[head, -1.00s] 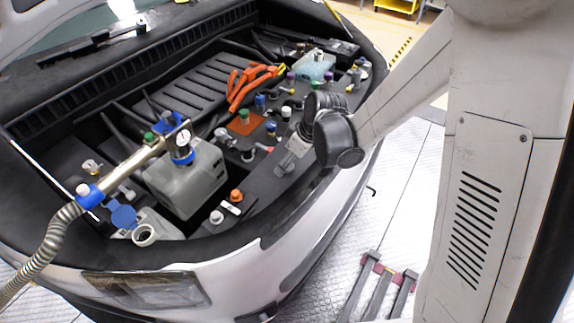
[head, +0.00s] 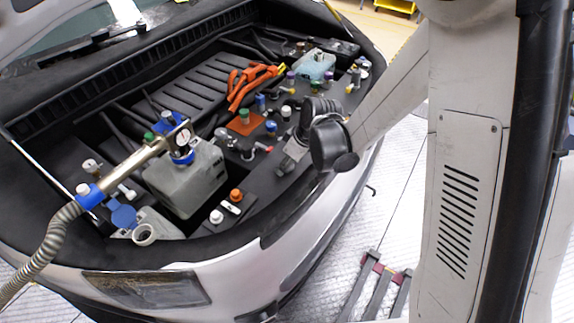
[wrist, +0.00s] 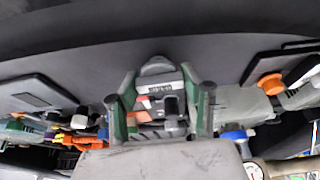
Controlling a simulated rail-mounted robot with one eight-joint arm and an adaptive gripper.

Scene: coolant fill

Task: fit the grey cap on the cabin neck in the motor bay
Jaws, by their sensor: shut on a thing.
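My gripper (head: 286,164) is low over the front right part of the motor bay, pointing down and left, seen small in the head view. In the wrist view its two green-padded fingers (wrist: 158,102) stand either side of a grey, round-topped piece (wrist: 157,70), which looks like the grey cap. The gripper is shut on it. In the head view the cap is hidden or too small to make out. I cannot tell which neck is the cabin neck. An open white neck (head: 145,234) shows at the bay's front left.
A grey tank (head: 185,180) carries a gauge fitting (head: 182,140) with a ribbed hose. Orange cables (head: 248,85) and several coloured caps stand on the bay deck. An orange cap (head: 236,195) and a white cap (head: 216,217) are near the front edge.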

